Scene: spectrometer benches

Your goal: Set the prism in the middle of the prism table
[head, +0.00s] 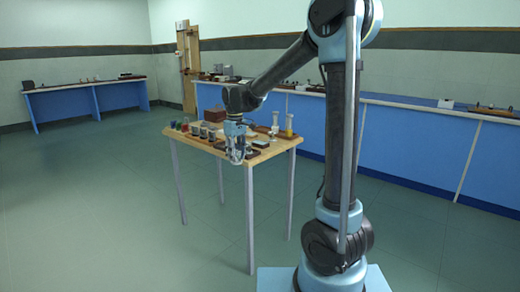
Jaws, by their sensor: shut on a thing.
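My gripper (237,155) points down over the front part of a small wooden table (224,152). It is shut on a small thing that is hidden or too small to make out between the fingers. I cannot tell from this view whether it is the prism. I cannot pick out the prism elsewhere. The prism table is also not clearly told apart among the small items around the gripper. The fingers are close to the tabletop, but I cannot tell whether they touch anything there.
Several small dark, red and green items (184,125) stand along the table's left side. Long blue benches (400,135) line the wall. Floor (110,200) at left is clear.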

